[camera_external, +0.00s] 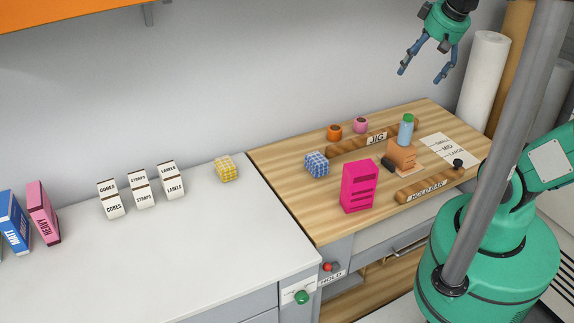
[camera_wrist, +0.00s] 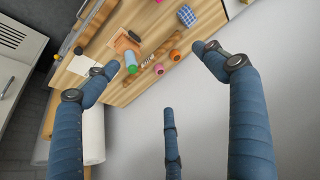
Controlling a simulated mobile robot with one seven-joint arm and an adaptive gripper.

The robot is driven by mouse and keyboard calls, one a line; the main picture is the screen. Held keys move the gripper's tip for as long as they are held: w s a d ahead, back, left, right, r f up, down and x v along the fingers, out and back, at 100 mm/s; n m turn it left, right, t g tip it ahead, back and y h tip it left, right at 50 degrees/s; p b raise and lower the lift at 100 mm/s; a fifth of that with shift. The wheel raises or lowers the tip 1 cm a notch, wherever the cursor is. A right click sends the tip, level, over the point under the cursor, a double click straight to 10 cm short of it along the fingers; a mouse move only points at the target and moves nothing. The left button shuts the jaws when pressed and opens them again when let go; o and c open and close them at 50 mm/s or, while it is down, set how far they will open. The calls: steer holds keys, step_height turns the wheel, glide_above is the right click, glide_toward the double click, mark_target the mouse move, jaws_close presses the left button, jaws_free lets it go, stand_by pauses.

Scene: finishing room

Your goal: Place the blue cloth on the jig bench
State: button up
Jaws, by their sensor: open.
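The blue cloth (camera_external: 316,164) is a small blue-and-white checked block. It rests on the wooden jig bench (camera_external: 298,205), towards the bench's left side and left of the magenta rack. In the wrist view the blue cloth (camera_wrist: 187,15) shows near the top edge. My gripper (camera_external: 422,75) is open and empty, high above the back of the bench and well apart from the cloth. In the wrist view its blue fingers (camera_wrist: 154,60) are spread with nothing between them.
A magenta rack (camera_external: 358,188), a wooden block (camera_external: 402,152), a blue bottle with green cap (camera_external: 406,130) and orange (camera_external: 334,132) and pink (camera_external: 361,125) rolls stand on the bench. A yellow checked cloth (camera_external: 226,168) and labelled boxes (camera_external: 142,190) sit on the white counter (camera_external: 180,260).

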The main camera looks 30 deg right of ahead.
steer(key=shift+t, duration=0.4)
steer(key=s, duration=0.3)
steer(key=s+d+r, duration=0.1)
steer(key=s, duration=0.1)
steer(key=shift+s, duration=0.3)
stand_by(0.7)
